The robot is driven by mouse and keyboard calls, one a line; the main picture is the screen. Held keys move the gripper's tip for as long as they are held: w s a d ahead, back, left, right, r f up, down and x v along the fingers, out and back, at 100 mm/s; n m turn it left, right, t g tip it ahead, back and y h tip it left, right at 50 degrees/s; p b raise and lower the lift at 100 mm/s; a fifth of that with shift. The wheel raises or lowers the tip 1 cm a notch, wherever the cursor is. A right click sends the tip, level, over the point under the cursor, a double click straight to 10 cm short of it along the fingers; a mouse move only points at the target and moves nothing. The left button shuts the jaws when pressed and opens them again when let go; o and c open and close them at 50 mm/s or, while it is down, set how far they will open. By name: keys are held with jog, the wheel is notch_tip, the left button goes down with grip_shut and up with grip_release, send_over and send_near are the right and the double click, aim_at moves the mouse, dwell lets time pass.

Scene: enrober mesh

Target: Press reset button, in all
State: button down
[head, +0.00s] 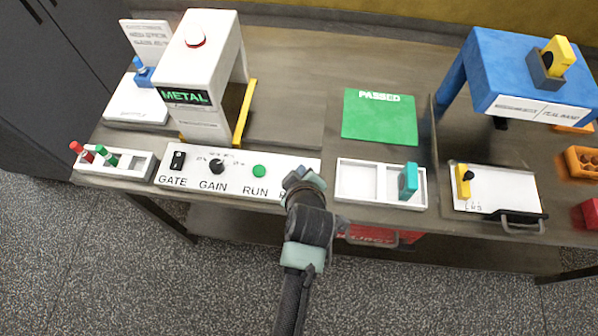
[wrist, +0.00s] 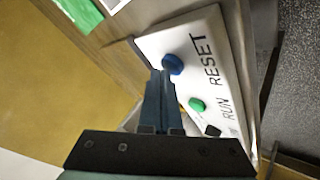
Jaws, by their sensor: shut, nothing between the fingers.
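The blue RESET button (wrist: 173,64) shows in the wrist view on the white control panel (wrist: 205,50), beside the printed word RESET. In the head view my arm covers the RESET end of the panel (head: 230,188), so the button is hidden or not clearly seen there. My gripper (wrist: 160,75) is shut and empty, its fingertips right beside the blue button in the wrist view. I cannot tell if they touch it. In the head view my gripper (head: 298,176) is over the panel's right end. The green RUN button (head: 259,171) is left of it, and also shows in the wrist view (wrist: 197,104).
The panel also has a GAIN knob (head: 217,165) and a GATE switch (head: 178,160). A white METAL detector arch (head: 200,70) stands behind it. A white two-part tray (head: 358,182) with a teal block (head: 408,181) is to the right. A green PASSED mat (head: 380,120) lies behind the tray.

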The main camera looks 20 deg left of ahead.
jog(key=shift+f, duration=0.35)
dwell(0.5)
jog(key=shift+r+p, duration=0.65)
jog(key=shift+r, duration=0.25)
jog(key=shift+r, duration=0.1)
notch_tip(320, 180, up, 5)
jog(key=p, duration=0.4)
jog(key=shift+p, duration=0.35)
